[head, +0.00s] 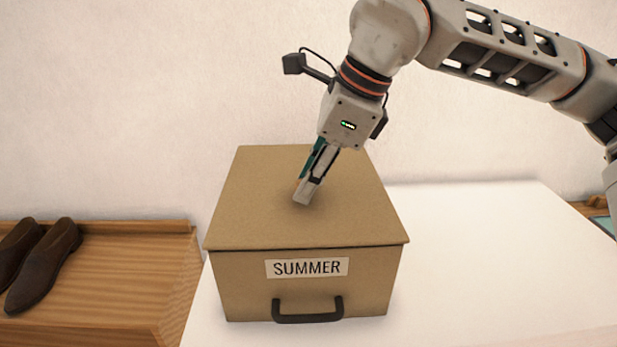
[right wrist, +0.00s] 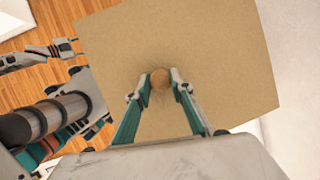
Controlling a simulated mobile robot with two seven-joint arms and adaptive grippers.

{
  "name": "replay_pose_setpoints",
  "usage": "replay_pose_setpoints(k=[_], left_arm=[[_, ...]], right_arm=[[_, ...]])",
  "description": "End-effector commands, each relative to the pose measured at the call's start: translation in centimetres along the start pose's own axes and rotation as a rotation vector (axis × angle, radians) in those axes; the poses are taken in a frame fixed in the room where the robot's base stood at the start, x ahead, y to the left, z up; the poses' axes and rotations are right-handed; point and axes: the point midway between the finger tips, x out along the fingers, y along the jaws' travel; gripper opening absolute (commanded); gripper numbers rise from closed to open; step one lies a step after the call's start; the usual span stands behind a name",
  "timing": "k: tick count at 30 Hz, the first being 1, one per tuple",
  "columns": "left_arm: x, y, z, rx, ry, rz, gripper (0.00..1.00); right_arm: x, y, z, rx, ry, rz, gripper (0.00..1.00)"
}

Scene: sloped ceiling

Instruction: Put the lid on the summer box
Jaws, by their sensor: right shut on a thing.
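The summer box (head: 240,285) is tan, with a white SUMMER label and a dark handle on its front. Its flat tan lid (head: 255,195) lies over the top of the box, with a thin dark line between lid and box at the front. My right gripper (head: 302,196) reaches down to the middle of the lid. In the right wrist view my right gripper (right wrist: 161,80) is shut on a small round knob at the middle of the lid (right wrist: 230,65). Whether the lid is fully seated cannot be told. My left gripper (right wrist: 65,48) shows at the left of the right wrist view, away from the lid.
The box stands on a white surface (head: 490,250) with free room to its right. A wooden bench (head: 120,280) with dark brown shoes (head: 45,265) is at the left. A plain wall is behind. A small wooden item (head: 597,202) is at the right edge.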

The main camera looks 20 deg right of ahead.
Motion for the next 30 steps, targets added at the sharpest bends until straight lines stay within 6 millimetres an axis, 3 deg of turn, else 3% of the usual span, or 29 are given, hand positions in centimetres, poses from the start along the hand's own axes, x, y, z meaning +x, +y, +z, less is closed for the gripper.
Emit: replay_pose_setpoints(k=[4,5,6,7,20,30], left_arm=[[0.0,0.0,0.2,0.0,-0.004,0.001,0.48],[0.0,0.0,0.3,0.0,-0.005,0.001,0.48],[0.1,0.1,0.4,0.0,-0.006,0.001,0.48],[0.1,0.1,0.4,0.0,-0.007,0.001,0.48],[0.1,0.0,0.4,0.001,-0.007,0.002,0.48],[0.0,0.1,0.4,-0.001,-0.007,0.003,0.48]], right_arm=[[0.0,0.0,0.0,0.0,-0.001,0.0,0.0],[0.0,0.0,0.0,0.0,-0.001,-0.001,0.3],[0.0,0.0,0.0,0.0,0.0,0.0,0.4],[0.0,0.0,0.0,0.0,0.0,0.0,0.42],[-0.7,-0.1,0.0,0.0,-0.001,-0.001,0.42],[-7.0,-0.1,0.1,0.001,-0.003,-0.004,0.42]])
